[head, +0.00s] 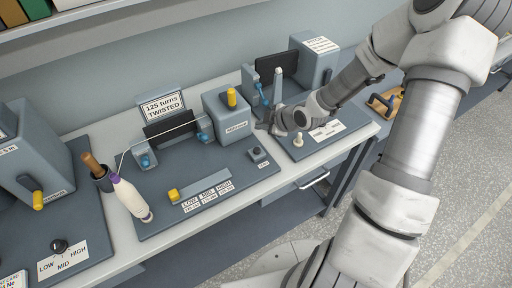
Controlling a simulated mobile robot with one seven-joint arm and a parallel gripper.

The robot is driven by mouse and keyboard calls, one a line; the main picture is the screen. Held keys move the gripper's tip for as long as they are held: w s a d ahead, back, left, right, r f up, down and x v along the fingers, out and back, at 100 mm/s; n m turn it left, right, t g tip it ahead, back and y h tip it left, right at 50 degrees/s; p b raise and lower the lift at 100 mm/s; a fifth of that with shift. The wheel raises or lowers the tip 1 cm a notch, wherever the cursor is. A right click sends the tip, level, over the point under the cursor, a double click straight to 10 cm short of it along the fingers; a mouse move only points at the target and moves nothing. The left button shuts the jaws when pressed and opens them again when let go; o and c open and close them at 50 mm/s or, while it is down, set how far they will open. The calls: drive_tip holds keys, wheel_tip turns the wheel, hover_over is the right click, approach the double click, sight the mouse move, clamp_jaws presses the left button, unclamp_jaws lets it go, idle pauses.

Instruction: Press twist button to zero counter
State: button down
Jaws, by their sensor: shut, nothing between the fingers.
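The twist station is a dark grey board (215,208) with a sign (163,105) reading "125 turns TWISTED". A dark display (170,128) stands below the sign. A small dark button (257,152) sits on a low block at the board's right side, with a small white label in front that is too small to read. My gripper (265,126) is shut and empty, a little above and beyond the button in the picture. I see no contact between them. The fingertips are small and dark, so their exact height is hard to tell.
A grey box (226,118) with a yellow knob stands left of my gripper. Another station with a pale post (298,140) lies to the right.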

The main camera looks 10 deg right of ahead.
drive_tip(key=shift+w+a, duration=0.15)
drive_tip(key=shift+f, duration=0.1)
drive_tip(key=b, duration=0.8)
hover_over(260, 152)
wheel_tip(260, 152, down, 9)
drive_tip(key=shift+r, duration=0.2)
idle(1.7)
drive_tip(key=shift+f+b, duration=0.3)
drive_tip(key=shift+f, duration=0.1)
drive_tip(key=shift+f+b, duration=0.5)
drive_tip(key=shift+f, duration=0.05)
idle(0.6)
drive_tip(key=shift+r, duration=0.15)
drive_tip(key=shift+r+p, duration=0.8)
